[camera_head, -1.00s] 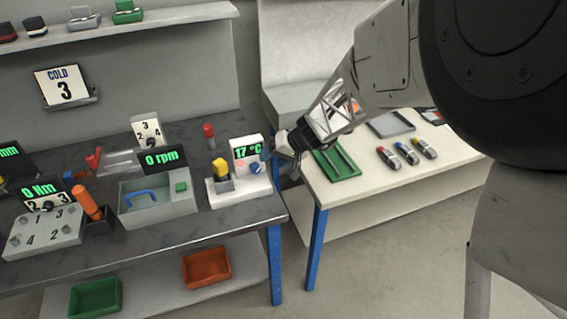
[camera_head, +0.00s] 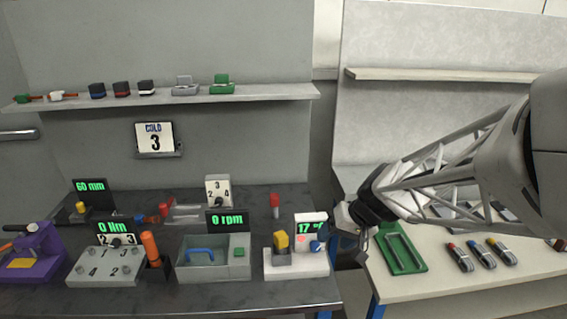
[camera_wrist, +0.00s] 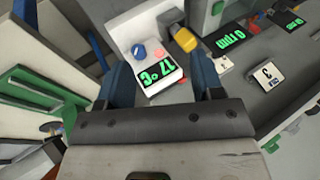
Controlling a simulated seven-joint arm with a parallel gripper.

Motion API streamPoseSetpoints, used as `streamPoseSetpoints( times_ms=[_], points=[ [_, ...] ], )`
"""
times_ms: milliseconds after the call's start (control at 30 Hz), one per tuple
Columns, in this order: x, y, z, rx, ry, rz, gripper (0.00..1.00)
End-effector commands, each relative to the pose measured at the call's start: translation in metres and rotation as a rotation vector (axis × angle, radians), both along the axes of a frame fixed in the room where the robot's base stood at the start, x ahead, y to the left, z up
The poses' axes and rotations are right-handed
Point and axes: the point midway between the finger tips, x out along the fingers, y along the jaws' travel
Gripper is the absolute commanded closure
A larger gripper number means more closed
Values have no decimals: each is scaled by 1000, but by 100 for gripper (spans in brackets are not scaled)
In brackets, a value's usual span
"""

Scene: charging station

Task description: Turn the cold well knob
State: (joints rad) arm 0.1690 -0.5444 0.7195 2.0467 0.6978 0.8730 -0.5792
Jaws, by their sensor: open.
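The cold well is a white unit (camera_head: 290,268) at the right end of the dark bench, with a green 17 °C readout. Its blue knob (camera_head: 317,246) sits on the front beside a pink-red spot. In the wrist view the blue knob (camera_wrist: 138,51) and the readout (camera_wrist: 162,72) show between my fingers, with the knob nearer the left finger. My gripper (camera_head: 348,238) is open and empty, just right of the unit; it also shows in the wrist view (camera_wrist: 162,82). I see no contact with the knob. A card reading COLD 3 (camera_head: 155,138) stands on the wall.
A yellow block (camera_head: 281,240) stands on the cold well's left side. The grey rpm unit (camera_head: 215,258) is further left, with a red-capped item (camera_head: 275,203) behind. A white table (camera_head: 440,287) with a green tray (camera_head: 402,250) lies right, under my arm.

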Motion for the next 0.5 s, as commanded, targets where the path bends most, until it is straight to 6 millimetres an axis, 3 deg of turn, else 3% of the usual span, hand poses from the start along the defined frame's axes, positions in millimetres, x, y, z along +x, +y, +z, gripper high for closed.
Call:
streamPoseSetpoints(
  times_ms=[500],
  points=[
    [-61,9,41,-133,37,23,39]
  ],
)
